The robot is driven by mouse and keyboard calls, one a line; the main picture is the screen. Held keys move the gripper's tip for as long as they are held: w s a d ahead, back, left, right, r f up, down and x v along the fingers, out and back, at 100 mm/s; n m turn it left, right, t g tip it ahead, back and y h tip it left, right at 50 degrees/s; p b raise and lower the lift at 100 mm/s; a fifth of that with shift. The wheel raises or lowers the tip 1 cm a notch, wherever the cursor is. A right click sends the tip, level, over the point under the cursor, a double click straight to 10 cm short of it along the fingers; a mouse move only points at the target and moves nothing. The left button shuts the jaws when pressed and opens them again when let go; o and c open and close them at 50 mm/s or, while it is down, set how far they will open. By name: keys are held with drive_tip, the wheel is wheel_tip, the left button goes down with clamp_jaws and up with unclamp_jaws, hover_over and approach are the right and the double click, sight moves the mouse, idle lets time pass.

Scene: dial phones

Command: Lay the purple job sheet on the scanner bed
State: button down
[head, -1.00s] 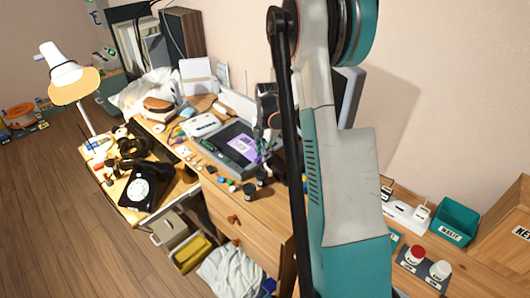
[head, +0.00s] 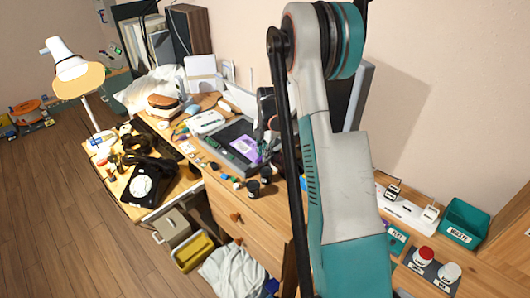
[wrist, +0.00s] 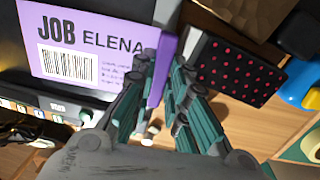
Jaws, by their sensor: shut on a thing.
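The purple job sheet (wrist: 124,35) shows large in the wrist view, with "JOB ELENA" and a barcode on it. It also shows in the head view (head: 243,147), over the dark scanner bed (head: 232,131). My gripper (wrist: 166,62) is shut on the sheet's right edge. The scanner's front strip with buttons (wrist: 52,106) runs below the sheet in the wrist view. I cannot tell whether the sheet touches the bed. In the head view my arm and gripper hide part of the scanner's right side.
A black item with pink dots (wrist: 236,70) lies close right of my gripper. Small dark pots (head: 254,187) stand at the desk's front edge. A white device (head: 206,121) sits left of the scanner. A black dial phone (head: 146,184) is on the left desk.

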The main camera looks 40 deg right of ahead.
drive_tip(key=c, duration=1.5)
unclamp_jaws()
drive_tip(key=r, duration=1.2)
drive_tip(key=shift+s, duration=0.4)
